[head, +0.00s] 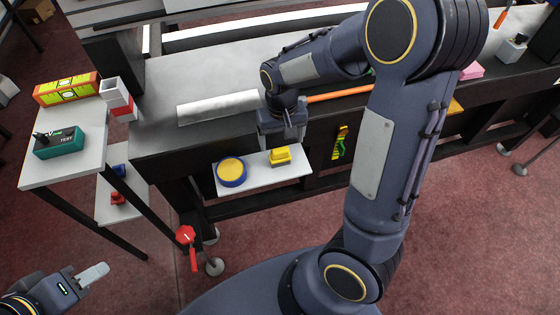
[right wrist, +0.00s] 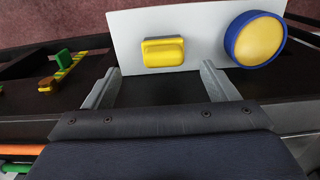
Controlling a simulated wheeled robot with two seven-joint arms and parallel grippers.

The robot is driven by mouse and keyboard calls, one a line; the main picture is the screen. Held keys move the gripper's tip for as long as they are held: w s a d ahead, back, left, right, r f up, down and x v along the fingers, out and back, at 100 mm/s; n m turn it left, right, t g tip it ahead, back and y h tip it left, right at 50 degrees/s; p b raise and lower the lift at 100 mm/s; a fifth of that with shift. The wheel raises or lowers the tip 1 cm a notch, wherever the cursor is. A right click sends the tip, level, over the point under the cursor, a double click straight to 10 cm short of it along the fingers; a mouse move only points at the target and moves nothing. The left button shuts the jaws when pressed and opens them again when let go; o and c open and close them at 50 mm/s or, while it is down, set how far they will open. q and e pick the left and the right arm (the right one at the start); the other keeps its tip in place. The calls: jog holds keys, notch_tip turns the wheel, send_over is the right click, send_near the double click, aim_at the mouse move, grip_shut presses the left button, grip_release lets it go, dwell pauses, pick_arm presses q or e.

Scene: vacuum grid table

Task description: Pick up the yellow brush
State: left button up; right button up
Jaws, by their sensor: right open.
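The yellow brush (head: 280,156) lies on a small white shelf (head: 262,178) at the front of the dark table. It also shows in the right wrist view (right wrist: 163,51), ahead of the fingers and between their lines. My right gripper (head: 283,143) is open and empty, just above and behind the brush in the head view. Its two fingers (right wrist: 158,82) are apart and do not touch the brush. My left gripper (head: 92,274) is at the lower left, far from the brush; its jaw opening is not clear.
A round blue and yellow object (head: 231,172) sits on the shelf left of the brush. The table edge (head: 200,148) is close to my right gripper. Red floor lies in front.

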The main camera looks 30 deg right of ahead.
aim_at(280, 149)
jog(key=f, duration=0.5)
jog(key=f+b, duration=0.1)
jog(key=f, duration=0.1)
jog(key=shift+a+f, duration=0.15)
jog(key=shift+a, duration=0.1)
jog(key=c, duration=1.1)
jog(key=shift+r, duration=0.8)
jog(key=w+a+r, duration=0.1)
jog(key=a+r, duration=0.2)
jog(key=a, duration=0.1)
jog(key=w+a+r+p, duration=0.1)
jog(key=a+r, duration=0.3)
jog(key=a, duration=0.1)
jog(key=w+a+r, duration=0.1)
jog(key=a+r, duration=0.3)
jog(key=shift+w+a+r+p, duration=0.25)
jog(key=shift+w+a+p, duration=0.05)
jog(key=shift+p, duration=0.1)
